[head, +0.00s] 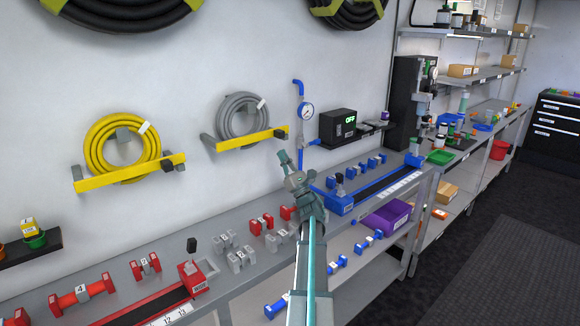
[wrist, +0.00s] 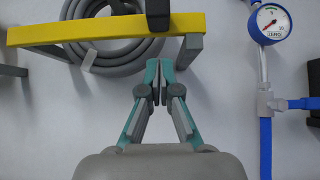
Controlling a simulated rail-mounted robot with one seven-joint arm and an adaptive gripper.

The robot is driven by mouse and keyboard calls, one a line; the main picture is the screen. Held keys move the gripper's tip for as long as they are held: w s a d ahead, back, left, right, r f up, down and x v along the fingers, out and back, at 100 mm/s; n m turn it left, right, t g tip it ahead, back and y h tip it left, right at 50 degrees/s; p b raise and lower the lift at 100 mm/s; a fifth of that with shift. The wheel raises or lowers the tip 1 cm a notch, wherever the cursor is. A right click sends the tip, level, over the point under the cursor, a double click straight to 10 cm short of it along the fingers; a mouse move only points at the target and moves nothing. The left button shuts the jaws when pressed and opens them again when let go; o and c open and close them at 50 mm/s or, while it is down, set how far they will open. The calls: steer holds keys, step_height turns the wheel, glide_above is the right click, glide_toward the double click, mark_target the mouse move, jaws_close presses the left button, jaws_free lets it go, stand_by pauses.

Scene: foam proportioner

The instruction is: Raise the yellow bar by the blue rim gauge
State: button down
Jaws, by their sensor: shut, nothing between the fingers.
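The yellow bar (head: 250,141) nearest the blue-rimmed gauge (head: 306,111) runs across the front of a coiled grey hose (head: 238,118) on the wall. In the wrist view the bar (wrist: 100,30) lies level across the upper left, with a black block (wrist: 158,14) near its right end and a grey side arm (wrist: 189,50). The gauge (wrist: 270,23) is at the upper right there. My gripper (wrist: 160,72) is shut and empty. Its fingertips appear just below the bar's right part; whether they touch it I cannot tell. In the head view my gripper (head: 284,160) is below the bar's right end.
A blue pipe (wrist: 265,145) with a valve runs below the gauge, right of my gripper. A black box reading OFF (head: 338,125) stands farther right. Another yellow bar (head: 130,172) with a yellow hose is at left. The bench below holds red, grey and blue dumbbell-shaped pieces.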

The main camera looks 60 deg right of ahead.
steer(key=shift+r+p, duration=0.65)
steer(key=shift+r, duration=1.35)
steer(key=shift+s, duration=0.1)
